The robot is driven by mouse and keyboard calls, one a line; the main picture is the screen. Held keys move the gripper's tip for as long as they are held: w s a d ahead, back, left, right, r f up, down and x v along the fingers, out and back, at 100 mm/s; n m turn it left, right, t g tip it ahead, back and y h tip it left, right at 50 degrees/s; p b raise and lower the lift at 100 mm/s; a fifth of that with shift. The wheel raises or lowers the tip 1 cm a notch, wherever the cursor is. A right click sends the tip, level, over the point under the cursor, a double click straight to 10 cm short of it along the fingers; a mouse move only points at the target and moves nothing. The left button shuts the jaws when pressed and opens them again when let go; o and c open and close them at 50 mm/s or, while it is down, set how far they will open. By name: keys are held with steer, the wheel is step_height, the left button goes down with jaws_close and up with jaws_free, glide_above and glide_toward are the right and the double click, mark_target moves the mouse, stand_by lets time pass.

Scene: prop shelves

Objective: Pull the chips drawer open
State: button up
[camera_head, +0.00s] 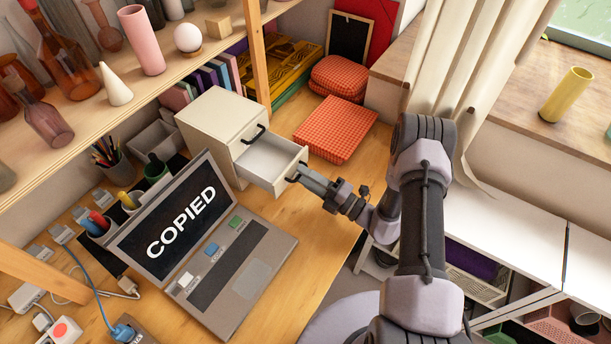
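A small cream drawer cabinet (215,122) stands on the wooden desk behind the laptop. Its lower drawer (262,165) is pulled well out toward my arm, and the part of its inside that shows looks empty. The upper drawer is closed, with a dark handle (254,134) on its front. No label naming the chips drawer is readable. My gripper (299,174) is at the dark handle on the front of the open drawer. The fingertips overlap the handle in this view, and they are too small to tell whether they are closed on it.
An open laptop (238,262) reading "COPIED" stands in front of the cabinet. A red checked box (335,129) lies right of the open drawer. A wooden shelf (128,115) with bottles and shapes runs along the upper left. Bare desk (318,232) lies below my gripper.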

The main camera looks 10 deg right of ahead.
steer(key=shift+d, duration=0.1)
steer(key=p+v, duration=0.1)
steer(key=v, duration=1.6)
steer(key=shift+s+d+p, duration=0.1)
steer(key=shift+s+p, duration=0.05)
steer(key=shift+p, duration=0.2)
steer(key=shift+r, duration=0.15)
steer(key=s+a+r+n+g+h+b, duration=0.1)
steer(key=a+r+n+g, duration=0.6)
steer(key=n, duration=0.4)
steer(key=s+a+r+n+g+b, duration=0.2)
steer(key=a+r+n+g, duration=0.2)
steer(key=r+n+g, duration=0.45)
steer(key=s+a+r+n+t+h+b, duration=0.2)
steer(key=s+r+n+t+h, duration=0.5)
steer(key=n, duration=1.4)
steer(key=s+r+h, duration=0.3)
steer(key=r+h, duration=0.1)
steer(key=shift+s+a+r, duration=0.2)
steer(key=shift+a, duration=0.15)
